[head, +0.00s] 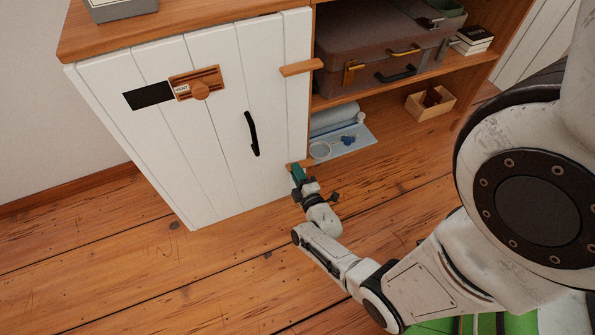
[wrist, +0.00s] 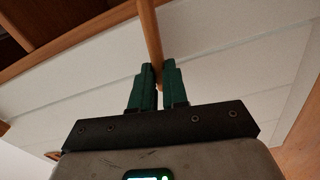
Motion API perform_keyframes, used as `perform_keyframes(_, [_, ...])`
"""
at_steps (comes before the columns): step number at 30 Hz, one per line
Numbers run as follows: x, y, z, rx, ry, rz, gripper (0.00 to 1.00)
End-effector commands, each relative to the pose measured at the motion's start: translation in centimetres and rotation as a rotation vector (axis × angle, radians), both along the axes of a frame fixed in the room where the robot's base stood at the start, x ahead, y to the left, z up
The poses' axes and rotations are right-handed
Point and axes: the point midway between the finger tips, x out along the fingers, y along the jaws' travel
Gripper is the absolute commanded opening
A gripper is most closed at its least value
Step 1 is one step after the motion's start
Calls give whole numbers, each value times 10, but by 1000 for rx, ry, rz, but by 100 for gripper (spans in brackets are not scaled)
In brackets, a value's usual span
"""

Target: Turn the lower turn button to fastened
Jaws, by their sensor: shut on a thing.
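The lower turn button (head: 306,163) is a small wooden bar low at the right edge of the white door (head: 222,150). My gripper (head: 297,172) hides part of it in the head view. In the wrist view the bar (wrist: 152,35) runs down from the top edge, over the white panel, to between my green fingertips (wrist: 159,75). The fingers are shut on its end. The bar appears to lie across the door's edge. The upper turn button (head: 301,67) lies nearly level across the same door edge.
The door carries a black handle (head: 252,134) and a wooden slide plate (head: 196,84) beside a black panel (head: 149,95). Open shelves at right hold a suitcase (head: 375,48) and, lower, a blue mat (head: 352,145) and wooden box (head: 430,104). Floor in front is clear.

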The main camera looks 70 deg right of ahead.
Motion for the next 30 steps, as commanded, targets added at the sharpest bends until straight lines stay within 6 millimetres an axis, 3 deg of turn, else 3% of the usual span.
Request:
perform_keyframes(10, [0, 1, -5, -91, 111, 1, 0])
perform_keyframes(27, [0, 1, -5, -108, 133, 2, 0])
perform_keyframes(28, [0, 1, -5, -108, 132, 2, 17])
perform_keyframes(30, [0, 1, -5, -108, 131, 1, 23])
